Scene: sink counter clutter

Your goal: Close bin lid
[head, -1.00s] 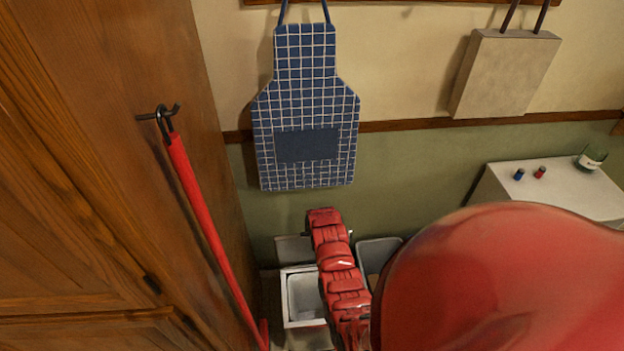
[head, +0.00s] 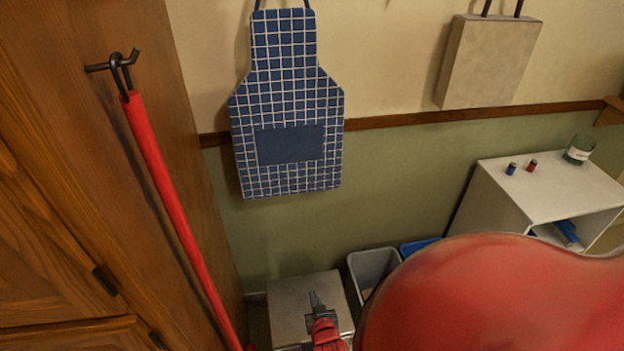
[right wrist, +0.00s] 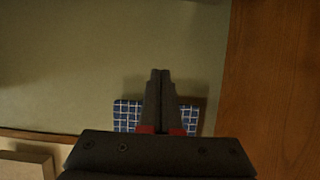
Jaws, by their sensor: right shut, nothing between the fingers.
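The bin's pale grey lid (head: 285,293) lies flat over the bin at the foot of the wall in the head view, and the opening is covered. My right gripper (head: 312,296) is over the lid in the head view, shut and empty; I cannot tell whether it touches the lid. In the right wrist view the right gripper (right wrist: 161,74) shows its two black fingers together with nothing between them. My left gripper is in neither view.
A grey open bin (head: 372,268) stands right of the lidded bin, with a blue bin (head: 418,246) beyond. A red pole (head: 170,205) hangs along the wooden cabinet (head: 80,180) at left. A checked apron (head: 285,105) hangs above. A white shelf unit (head: 545,190) stands right.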

